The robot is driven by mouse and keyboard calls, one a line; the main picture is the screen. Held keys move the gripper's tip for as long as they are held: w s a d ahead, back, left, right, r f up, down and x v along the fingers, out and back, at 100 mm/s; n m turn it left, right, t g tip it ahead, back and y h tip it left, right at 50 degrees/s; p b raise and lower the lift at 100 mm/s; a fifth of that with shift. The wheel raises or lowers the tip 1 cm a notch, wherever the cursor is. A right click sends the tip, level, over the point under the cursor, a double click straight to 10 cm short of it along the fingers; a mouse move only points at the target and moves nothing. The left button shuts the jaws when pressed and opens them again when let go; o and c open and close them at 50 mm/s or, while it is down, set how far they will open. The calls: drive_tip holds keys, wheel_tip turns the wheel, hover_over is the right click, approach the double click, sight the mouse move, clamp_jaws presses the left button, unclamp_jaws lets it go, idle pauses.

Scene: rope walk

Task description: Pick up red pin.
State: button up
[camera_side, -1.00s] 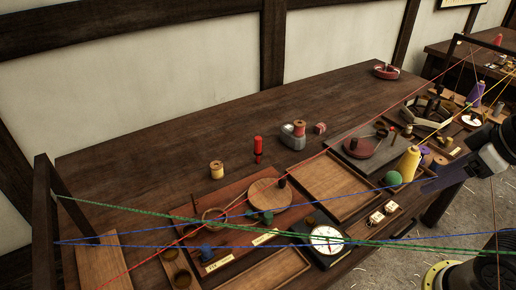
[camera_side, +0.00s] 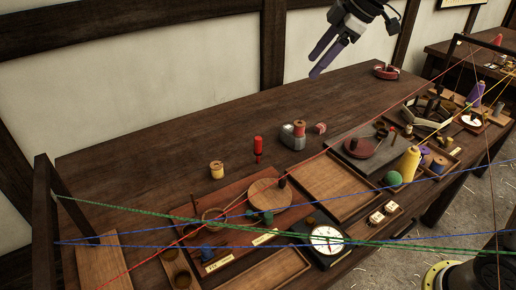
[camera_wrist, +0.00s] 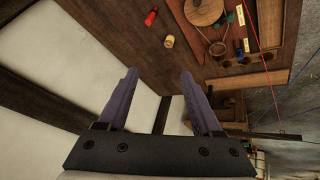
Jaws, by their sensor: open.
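Red, blue and green cords stretch across the front of the table. The table's back left is bare.

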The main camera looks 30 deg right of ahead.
drive_tip(key=w+f, duration=0.5)
drive_tip(key=w, duration=0.2)
drive_tip(key=g, duration=0.3)
hover_over(258, 145)
drive_tip(key=s+d, duration=0.2)
drive_tip(key=d, duration=0.3)
wheel_tip(258, 145, down, 15)
drive_tip(key=shift+y, duration=0.3)
drive_tip(key=x, duration=0.8)
drive_tip(key=shift+s+a+f, duration=0.1)
drive_tip(key=shift+a, duration=0.05)
drive_tip(key=shift+w+x, duration=0.2)
drive_tip(key=shift+x, duration=2.85)
clamp_jaws()
